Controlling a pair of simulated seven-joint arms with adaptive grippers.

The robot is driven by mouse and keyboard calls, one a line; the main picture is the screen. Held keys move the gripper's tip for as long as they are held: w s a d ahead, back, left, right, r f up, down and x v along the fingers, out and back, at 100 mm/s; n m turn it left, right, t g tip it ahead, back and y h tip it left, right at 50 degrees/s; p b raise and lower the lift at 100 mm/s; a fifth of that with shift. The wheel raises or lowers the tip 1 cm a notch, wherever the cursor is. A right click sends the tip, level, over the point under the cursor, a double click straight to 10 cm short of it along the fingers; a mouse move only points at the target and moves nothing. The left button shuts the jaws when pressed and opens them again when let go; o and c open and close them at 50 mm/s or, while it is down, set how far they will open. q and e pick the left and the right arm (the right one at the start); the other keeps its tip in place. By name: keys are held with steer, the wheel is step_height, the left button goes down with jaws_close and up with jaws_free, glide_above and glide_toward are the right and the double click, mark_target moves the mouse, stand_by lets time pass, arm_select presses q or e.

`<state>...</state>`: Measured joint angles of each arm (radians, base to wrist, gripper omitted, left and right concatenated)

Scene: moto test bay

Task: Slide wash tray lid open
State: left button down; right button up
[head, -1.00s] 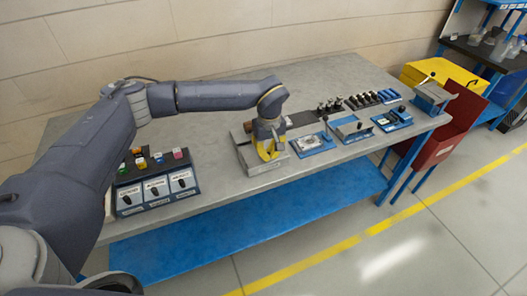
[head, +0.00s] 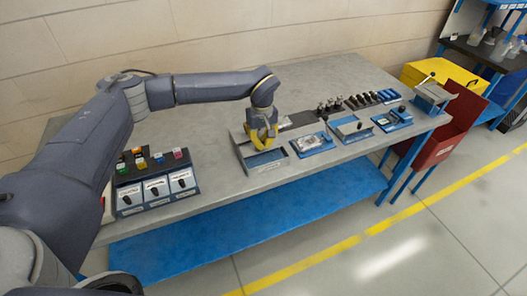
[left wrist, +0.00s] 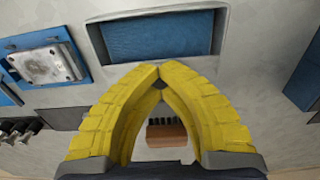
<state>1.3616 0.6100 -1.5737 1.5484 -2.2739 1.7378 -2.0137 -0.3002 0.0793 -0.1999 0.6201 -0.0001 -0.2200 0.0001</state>
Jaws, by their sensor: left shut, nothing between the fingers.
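The wash tray (head: 268,168) sits at the front middle of the grey bench. Its blue-lined recess (left wrist: 165,36) shows uncovered in the left wrist view, ahead of my fingertips. The pale lid lies on the side nearer my wrist, with a brown block like a handle (left wrist: 166,133) seen between my fingers. My left gripper (head: 264,147) is shut and empty, its yellow fingertips meeting over the back part of the tray. It also shows in the left wrist view (left wrist: 160,78). I cannot tell whether it touches the lid or handle. My right gripper is out of view.
A blue-based fixture (head: 313,144) stands just right of the tray, with more fixtures (head: 350,130) beyond it. Several dark tools (head: 335,104) stand behind. The bench between bins and tray is clear.

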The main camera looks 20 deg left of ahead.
mark_target(258, 136)
arm_select(q)
steer(key=shift+w+a, duration=1.15)
steer(key=shift+w, duration=0.15)
steer(key=c, duration=2.1)
jaws_free()
steer(key=o, duration=0.6)
steer(key=shift+r, duration=3.5)
